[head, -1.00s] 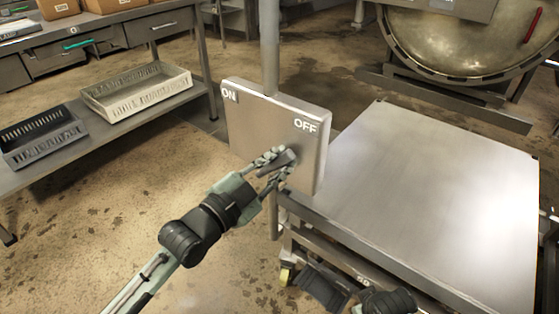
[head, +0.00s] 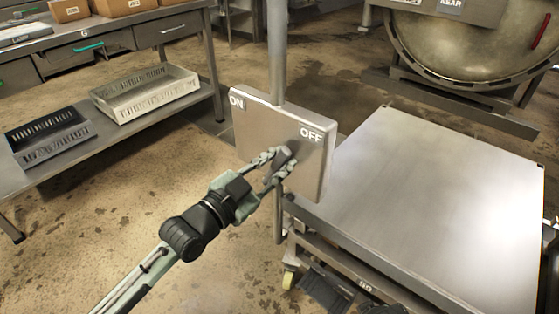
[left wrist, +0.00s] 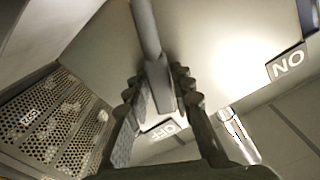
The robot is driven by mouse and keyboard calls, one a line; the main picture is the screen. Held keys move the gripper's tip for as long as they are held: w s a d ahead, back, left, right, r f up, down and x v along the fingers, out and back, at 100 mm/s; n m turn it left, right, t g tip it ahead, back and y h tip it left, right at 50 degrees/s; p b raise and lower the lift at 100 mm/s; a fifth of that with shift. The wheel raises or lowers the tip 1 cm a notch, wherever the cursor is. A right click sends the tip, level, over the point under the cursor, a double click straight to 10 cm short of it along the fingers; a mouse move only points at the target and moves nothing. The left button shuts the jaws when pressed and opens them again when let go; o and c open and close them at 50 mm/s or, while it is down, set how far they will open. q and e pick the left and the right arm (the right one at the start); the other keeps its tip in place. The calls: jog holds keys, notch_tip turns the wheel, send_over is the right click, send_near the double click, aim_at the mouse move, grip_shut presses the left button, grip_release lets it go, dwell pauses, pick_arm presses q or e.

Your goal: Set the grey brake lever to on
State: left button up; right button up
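The grey brake lever (head: 281,157) stands out from a square metal panel (head: 258,128) on a pole. The panel reads ON at its upper left and OFF at its upper right. The lever is at the panel's lower middle, on the OFF side. My left gripper (head: 280,161) has its fingers on both sides of the lever and appears shut on it. In the left wrist view the lever (left wrist: 158,82) runs between the fingers, with OFF behind them and ON at the right. The lever's pivot is hard to make out. My right gripper is not in view.
A bare metal cart top (head: 425,190) stands close on the panel's right. A bench (head: 90,150) with a pale crate (head: 150,110) and a dark crate is at the left. A round vessel (head: 450,45) is at the back right. Floor in front of the bench is clear.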

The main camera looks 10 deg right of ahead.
pick_arm(q)
jog(key=o, duration=0.3)
dwell(0.4)
jog(key=shift+s+d+f+m+b, duration=0.15)
jog(key=shift+s+f+m+b, duration=0.05)
jog(key=shift+f+m+b, duration=0.1)
jog(key=s+a+f+m+b, duration=0.1)
jog(key=s+a+m+b, duration=0.1)
jog(key=s+a, duration=0.4)
jog(key=shift+s+a+f+n+g+y+p, duration=0.1)
jog(key=shift+a+f+n+g+y+p, duration=0.3)
jog(key=shift+a+f+n+y, duration=2.4)
jog(key=shift+s+a+f+n+g+y+p, duration=0.25)
jog(key=shift+a+f+n+y, duration=0.75)
jog(key=shift+a+f, duration=3.5)
jog(key=shift+a+f+n+g+y+p, duration=0.45)
jog(key=shift+a+f+n+y, duration=1.6)
jog(key=shift+f, duration=3.05)
